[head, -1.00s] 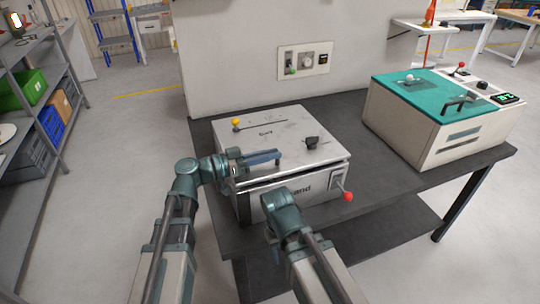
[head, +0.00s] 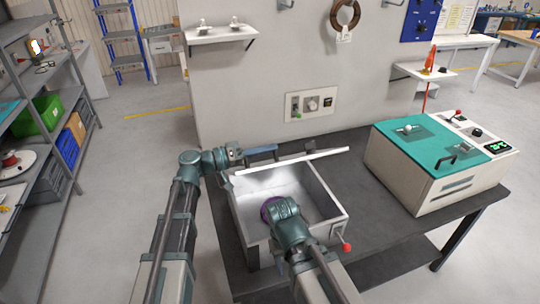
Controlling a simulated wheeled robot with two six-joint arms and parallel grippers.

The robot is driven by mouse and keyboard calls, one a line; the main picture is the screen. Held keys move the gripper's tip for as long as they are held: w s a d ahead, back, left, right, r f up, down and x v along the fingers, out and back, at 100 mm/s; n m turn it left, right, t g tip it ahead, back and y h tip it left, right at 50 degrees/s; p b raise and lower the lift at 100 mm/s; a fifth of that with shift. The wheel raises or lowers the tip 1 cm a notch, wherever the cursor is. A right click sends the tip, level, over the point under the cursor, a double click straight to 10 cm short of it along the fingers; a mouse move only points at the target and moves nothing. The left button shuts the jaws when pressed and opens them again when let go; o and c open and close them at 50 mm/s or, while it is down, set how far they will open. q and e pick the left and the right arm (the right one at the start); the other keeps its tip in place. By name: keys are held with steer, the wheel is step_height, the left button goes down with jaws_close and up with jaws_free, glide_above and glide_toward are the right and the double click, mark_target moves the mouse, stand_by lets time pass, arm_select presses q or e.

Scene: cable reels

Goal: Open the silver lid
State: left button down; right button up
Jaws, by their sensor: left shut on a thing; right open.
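The silver lid (head: 318,157) stands raised at the back of the box (head: 318,226), seen nearly edge-on as a thin bright strip. The box's pale inside shows below it. My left gripper (head: 243,154) is at the lid's left part, shut on its blue-grey bar handle (head: 264,150). My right gripper (head: 272,209) is low, over the front part of the open box; its arm hides part of the box front, and its fingertips are hard to make out. A purple round thing (head: 268,208) shows inside the box beside it, partly hidden.
A red-knobbed lever (head: 347,247) sticks out at the box's front right. A second box with a teal lid (head: 415,143) stands to the right on the dark table (head: 375,218). A wall with a control panel (head: 311,104) rises behind. The table between the boxes is clear.

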arm_select(q)
steer(key=w+a+r+n+p, duration=0.2)
steer(key=w+r+n+p, duration=0.15)
steer(key=w, duration=0.35)
steer(key=w+a+r+n+p, duration=0.2)
steer(key=w+r+p, duration=0.1)
steer(key=w+r, duration=0.3)
steer(key=w+a+f+n, duration=0.1)
steer(key=w+a+n, duration=0.1)
steer(key=w, duration=0.5)
steer(key=w+a+n, duration=0.2)
steer(key=w+a, duration=0.1)
steer(key=w, duration=0.5)
steer(key=shift+f, duration=0.4)
arm_select(e)
step_height(320, 180, up, 8)
steer(key=w, duration=0.2)
steer(key=shift+a, duration=0.35)
arm_select(q)
steer(key=shift+a, duration=0.1)
arm_select(e)
steer(key=shift+f, duration=0.1)
arm_select(q)
steer(key=c, duration=0.8)
jaws_free()
steer(key=shift+w, duration=0.1)
steer(key=shift+c, duration=0.2)
